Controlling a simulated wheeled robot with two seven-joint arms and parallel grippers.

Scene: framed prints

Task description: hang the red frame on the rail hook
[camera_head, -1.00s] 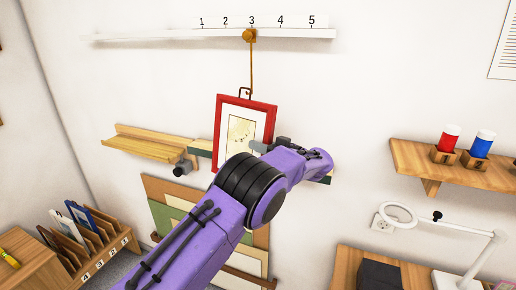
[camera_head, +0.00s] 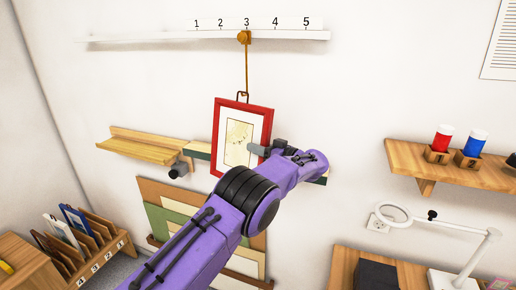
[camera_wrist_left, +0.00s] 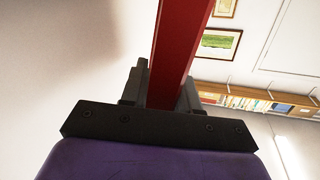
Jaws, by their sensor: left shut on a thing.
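The red frame (camera_head: 265,112), with a pale print inside, is upright against the wall and slightly tilted. A dark wire hanger (camera_head: 242,96) stands at its top. The rail hook (camera_head: 244,37) is a brass-coloured piece under number 3, with a cord (camera_head: 246,68) hanging down to the hanger. I cannot tell whether the cord's end is caught in the hanger. My left gripper (camera_head: 262,150) is shut on the frame's right edge. In the left wrist view the gripper (camera_wrist_left: 162,90) has the red frame bar (camera_wrist_left: 180,45) between its fingers. My right gripper is not in view.
The white rail (camera_head: 150,39) carries number labels 1 to 5. A wooden ledge (camera_head: 145,147) is at the left, with a dark knob (camera_head: 178,170) below it. A shelf (camera_head: 445,165) with red and blue pots is at the right. A lamp (camera_head: 465,250) stands below it.

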